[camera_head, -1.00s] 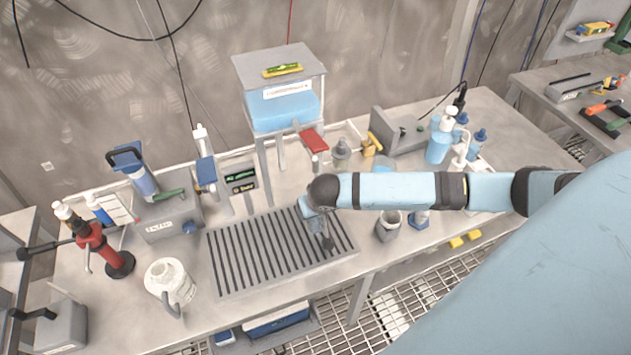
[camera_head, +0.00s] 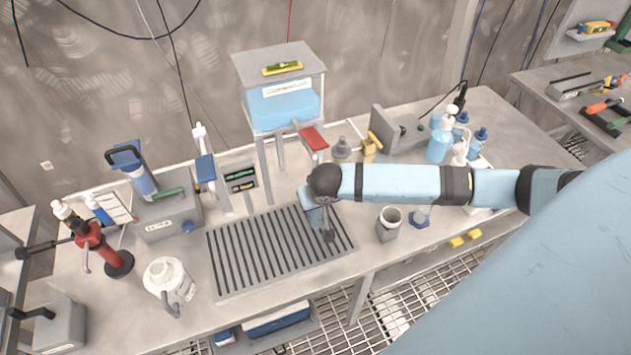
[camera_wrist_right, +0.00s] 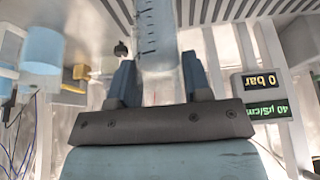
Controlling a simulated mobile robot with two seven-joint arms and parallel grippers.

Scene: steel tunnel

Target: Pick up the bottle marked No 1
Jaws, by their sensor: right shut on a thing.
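My right arm reaches in from the right, with its right gripper (camera_head: 328,236) pointing down over the slatted drain tray (camera_head: 235,262). In the right wrist view the gripper (camera_wrist_right: 158,82) is shut on a clear vessel with dark graduation marks (camera_wrist_right: 152,35), held between the two fingers. In the head view my wrist hides most of this vessel. I cannot read a No 1 mark on it. A white bottle with a handle and small label (camera_head: 168,283) stands left of the tray. My left gripper is not in view.
Behind the tray stand a blue tank on a frame (camera_head: 285,107) and a small display (camera_head: 241,180). A grey cup (camera_head: 389,223) stands close under my forearm. Blue bottles (camera_head: 440,140) are at the back right. A red stand (camera_head: 100,250) is at left.

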